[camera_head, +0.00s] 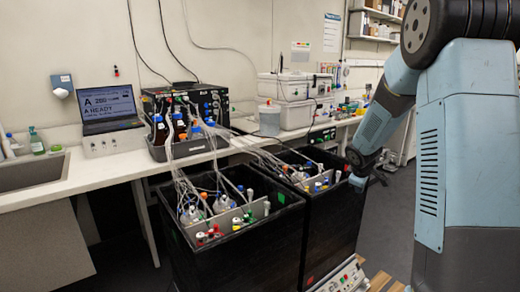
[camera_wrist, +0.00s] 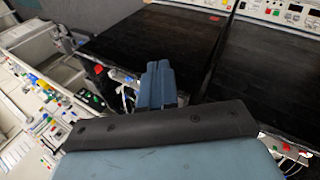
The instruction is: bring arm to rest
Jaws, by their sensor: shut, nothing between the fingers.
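My arm (camera_head: 442,150) fills the right side of the head view and bends down to the left from its upper joint. My gripper (camera_head: 358,182) hangs at the right edge of the right black shaker box. In the wrist view my gripper (camera_wrist: 157,72) shows as two blue-grey fingers lying side by side with no gap. It is shut and empty. I cannot tell from these views how far it is from the box.
Two black shaker boxes (camera_head: 243,257) (camera_head: 338,227) hold bottles, tubing and coloured caps. Behind them a white bench (camera_head: 105,172) carries a laptop (camera_head: 108,105), a bottle rack (camera_head: 188,148) and white bins (camera_head: 290,88). Grey floor (camera_head: 388,225) shows between the right box and my arm.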

